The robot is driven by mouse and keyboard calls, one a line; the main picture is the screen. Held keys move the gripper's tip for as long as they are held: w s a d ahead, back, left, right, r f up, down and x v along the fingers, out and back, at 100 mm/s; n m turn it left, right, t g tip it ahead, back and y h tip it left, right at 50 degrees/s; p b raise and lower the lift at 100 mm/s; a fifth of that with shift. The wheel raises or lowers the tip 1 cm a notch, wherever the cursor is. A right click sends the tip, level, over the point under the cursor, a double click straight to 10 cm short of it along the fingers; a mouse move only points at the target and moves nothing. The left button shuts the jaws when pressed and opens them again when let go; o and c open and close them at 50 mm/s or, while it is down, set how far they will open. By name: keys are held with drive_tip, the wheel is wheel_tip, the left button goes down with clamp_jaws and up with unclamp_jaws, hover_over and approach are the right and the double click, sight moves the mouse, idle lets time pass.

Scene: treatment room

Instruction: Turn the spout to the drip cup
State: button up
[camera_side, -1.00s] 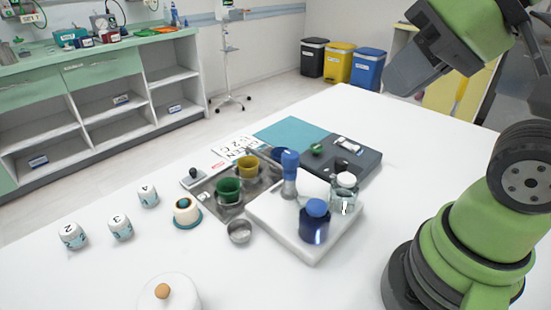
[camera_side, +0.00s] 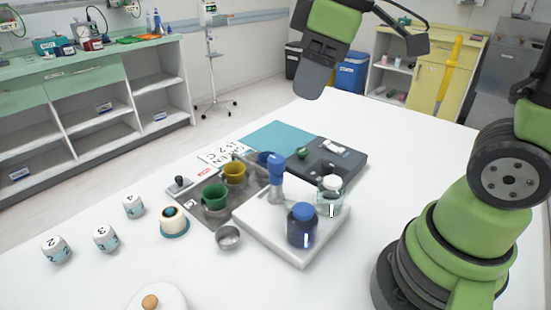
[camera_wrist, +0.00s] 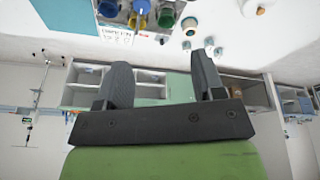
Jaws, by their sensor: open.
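A white block (camera_side: 262,226) holds a post with a blue head (camera_side: 272,163), a dark blue bottle (camera_side: 302,228) and a clear jar (camera_side: 330,193). I cannot make out for sure which part is the spout or where it points. Green (camera_side: 214,196), yellow (camera_side: 233,172) and blue (camera_side: 264,158) cups stand on a grey tray (camera_side: 210,215) behind the block. A small metal cup (camera_side: 228,238) sits in front of the tray; I cannot tell whether it is the drip cup. My gripper (camera_side: 314,90) is high above the table's far side, apart from everything. In the wrist view my gripper (camera_wrist: 163,78) is open and empty.
A lettered card (camera_side: 222,153), a teal mat (camera_side: 279,138) and a dark grey tray (camera_side: 345,160) lie beyond the block. Numbered white pots (camera_side: 105,238) and a cream jar (camera_side: 174,222) stand left. The table's right side is clear up to my base.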

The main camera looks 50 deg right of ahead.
sight(276, 158)
drive_tip(key=w+f+n+g, duration=0.1)
drive_tip(key=w+f+n, duration=0.1)
drive_tip(key=f, duration=0.1)
drive_tip(key=w+d+f+n+g, duration=0.1)
drive_tip(key=w+f+n, duration=0.2)
drive_tip(key=w+f+n+g+h, duration=0.1)
drive_tip(key=w+f+n, duration=0.1)
drive_tip(key=n, duration=0.1)
drive_tip(key=shift+w+d+f, duration=0.2)
drive_tip(key=shift+w+f, duration=0.15)
drive_tip(key=shift+f, duration=0.05)
wheel_tip(276, 158, down, 10)
drive_tip(key=shift+r, duration=0.1)
clamp_jaws()
